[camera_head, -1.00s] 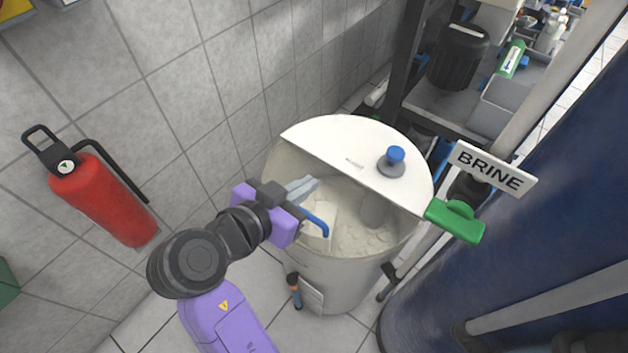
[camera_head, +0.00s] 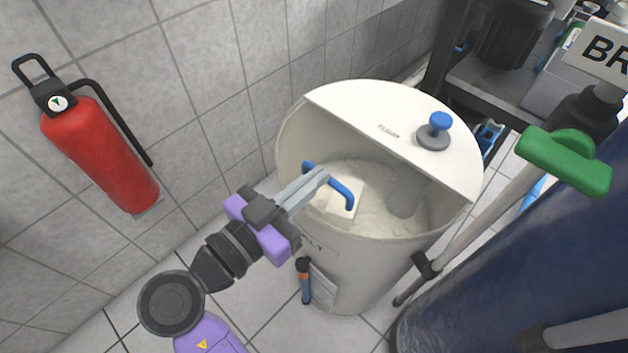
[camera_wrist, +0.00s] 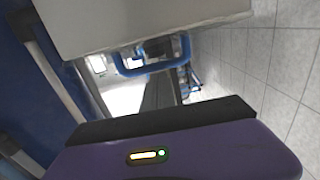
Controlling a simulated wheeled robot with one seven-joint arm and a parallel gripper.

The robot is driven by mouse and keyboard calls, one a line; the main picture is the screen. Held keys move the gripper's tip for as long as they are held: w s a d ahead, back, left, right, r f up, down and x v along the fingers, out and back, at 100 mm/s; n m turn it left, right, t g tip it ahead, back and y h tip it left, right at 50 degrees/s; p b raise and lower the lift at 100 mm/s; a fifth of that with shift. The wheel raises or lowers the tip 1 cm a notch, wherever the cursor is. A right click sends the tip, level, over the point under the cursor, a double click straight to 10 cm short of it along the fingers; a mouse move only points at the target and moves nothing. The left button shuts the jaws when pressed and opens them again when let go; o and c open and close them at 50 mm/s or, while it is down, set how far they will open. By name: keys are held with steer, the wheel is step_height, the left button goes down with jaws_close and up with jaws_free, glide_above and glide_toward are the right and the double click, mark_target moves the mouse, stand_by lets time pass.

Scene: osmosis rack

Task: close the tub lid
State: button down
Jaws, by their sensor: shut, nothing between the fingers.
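The tub (camera_head: 350,260) is a pale round bin on the floor, with whitish grainy stuff (camera_head: 375,190) inside. A white half-round lid (camera_head: 385,125) with a blue knob (camera_head: 440,122) covers its back half; the front half is open. A white scoop-like piece (camera_head: 340,205) with a blue handle (camera_head: 345,192) sits in the opening. My gripper (camera_head: 324,172) is shut and empty, its tips over the opening beside the blue handle, well left of the knob. I cannot tell whether it touches the handle. A blue handle also shows in the wrist view (camera_wrist: 150,68).
A tiled wall stands behind and left, with a red fire extinguisher (camera_head: 100,150). A large dark blue tank (camera_head: 540,250) fills the right side. A green valve handle (camera_head: 565,160) juts out close to the tub's right. A rack (camera_head: 490,80) stands at back right.

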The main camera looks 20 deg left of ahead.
steer(key=shift+s+f, duration=0.15)
steer(key=shift+f, duration=0.15)
steer(key=shift+s+a, duration=0.2)
steer(key=shift+s, duration=0.05)
steer(key=v, duration=0.7)
steer(key=shift+r, duration=0.25)
